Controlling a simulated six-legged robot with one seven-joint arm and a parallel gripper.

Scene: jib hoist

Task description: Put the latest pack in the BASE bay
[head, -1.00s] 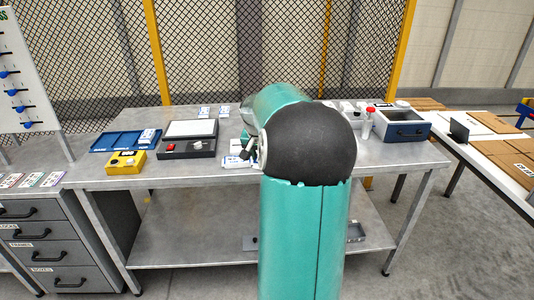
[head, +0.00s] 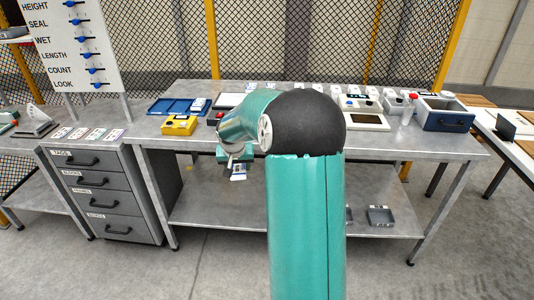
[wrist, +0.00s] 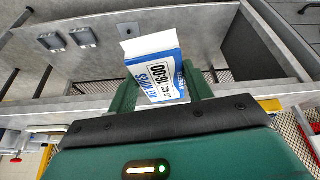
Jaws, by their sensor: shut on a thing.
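My gripper (wrist: 164,92) is shut on a white and blue pack (wrist: 155,70), which shows printed lettering and a large number in the wrist view. In the head view the pack (head: 238,173) hangs below my gripper (head: 236,160), just in front of the workbench's front edge. Another white and blue pack (head: 198,104) lies in the blue tray (head: 167,106) at the bench's back left. I cannot make out a bay marked BASE. My arm hides part of the bench top.
A yellow box (head: 179,125) stands near the bench's left front. A dark blue-grey bin (head: 446,114) stands at its right end. The lower shelf (head: 215,205) has a small metal tray (head: 380,215) at the right. A drawer cabinet (head: 105,190) and a slider board (head: 78,45) are at the left.

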